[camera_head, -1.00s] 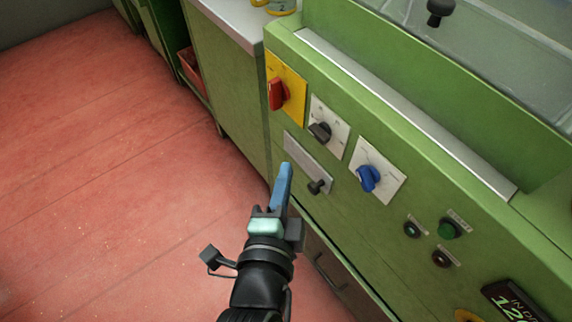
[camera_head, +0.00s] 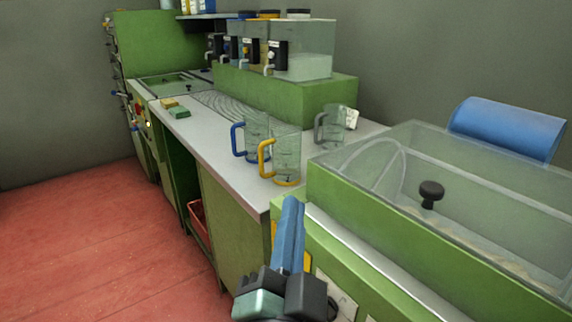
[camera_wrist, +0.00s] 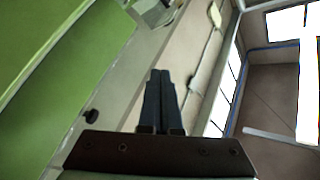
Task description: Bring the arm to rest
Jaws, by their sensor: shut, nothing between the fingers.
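My gripper (camera_head: 291,203) is at the bottom centre of the head view, in front of the green machine (camera_head: 330,228). Its blue fingers are together and point up, with nothing between them. In the wrist view the gripper (camera_wrist: 160,75) shows its two dark fingers side by side and touching. The fingers appear clear of the machine.
A jug with a yellow handle (camera_head: 283,155), one with a blue handle (camera_head: 252,135) and one with a grey handle (camera_head: 332,127) stand on the counter (camera_head: 215,150). Dispensers (camera_head: 303,52) stand behind. A clear lid with a black knob (camera_head: 431,192) is at right. Red floor (camera_head: 80,240) is open at left.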

